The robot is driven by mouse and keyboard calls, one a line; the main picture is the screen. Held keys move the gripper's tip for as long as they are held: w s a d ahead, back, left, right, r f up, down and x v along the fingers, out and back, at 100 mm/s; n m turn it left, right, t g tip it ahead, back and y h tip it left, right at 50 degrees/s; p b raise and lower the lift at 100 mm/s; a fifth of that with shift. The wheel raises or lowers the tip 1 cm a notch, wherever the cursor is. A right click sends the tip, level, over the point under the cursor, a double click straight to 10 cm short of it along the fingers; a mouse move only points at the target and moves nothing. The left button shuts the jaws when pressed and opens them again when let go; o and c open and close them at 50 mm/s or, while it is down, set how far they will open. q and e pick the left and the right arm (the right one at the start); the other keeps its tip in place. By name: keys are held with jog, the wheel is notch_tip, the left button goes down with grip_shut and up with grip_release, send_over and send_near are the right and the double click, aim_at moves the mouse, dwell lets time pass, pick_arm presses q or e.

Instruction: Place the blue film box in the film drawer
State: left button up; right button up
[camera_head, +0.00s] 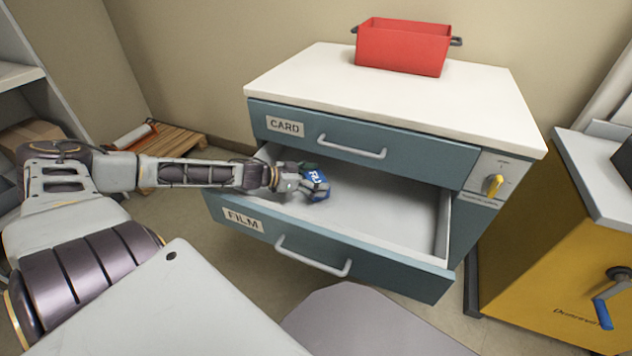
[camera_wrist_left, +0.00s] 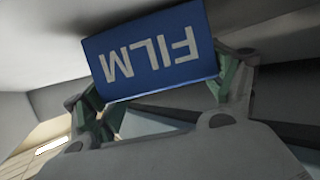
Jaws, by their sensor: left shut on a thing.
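The blue film box (camera_head: 318,181) is in my left gripper (camera_head: 309,182), inside the open film drawer (camera_head: 390,228) near its left end. In the left wrist view the blue film box (camera_wrist_left: 155,55) shows its white FILM lettering upside down. The left gripper's green-padded fingers (camera_wrist_left: 162,98) are shut on it, one at each side. I cannot tell whether the box touches the drawer floor. The film drawer is pulled out, with a FILM label on its front. My right gripper is not in view.
The card drawer (camera_head: 370,147) above is shut. A red bin (camera_head: 403,47) stands on the white cabinet top (camera_head: 300,72). A yellow machine (camera_head: 545,250) stands at the right. A wooden pallet (camera_head: 172,140) lies on the floor behind my arm. The drawer's middle and right are empty.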

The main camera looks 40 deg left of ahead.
pick_arm(q)
jog(key=shift+f, duration=0.15)
dwell(0.3)
jog(key=o, duration=1.1)
jog(key=shift+c, duration=0.2)
